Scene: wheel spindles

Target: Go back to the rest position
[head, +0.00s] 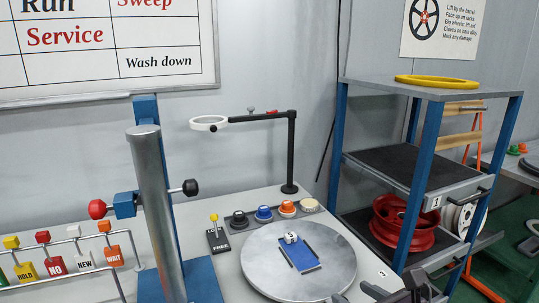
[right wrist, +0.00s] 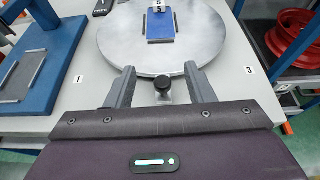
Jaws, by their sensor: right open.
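My right gripper (right wrist: 160,71) is open and empty in the right wrist view, its two fingers pointing toward the round grey turntable (right wrist: 115,45). A black knob (right wrist: 162,84) at the turntable's near edge shows between the fingers; I cannot tell whether they touch it. In the head view the right gripper (head: 372,290) is partly cut off at the bottom edge, just right of the turntable (head: 335,262). A blue plate (head: 300,255) with a small white numbered block (head: 291,238) lies on the turntable. My left gripper is not in view.
A blue-legged shelf (head: 425,150) with a red wheel rim (head: 402,222) stands close on the right. A steel column (head: 160,210) and a rack of coloured tags (head: 70,255) are on the left. A black arm with a white ring (head: 208,123) rises behind the turntable.

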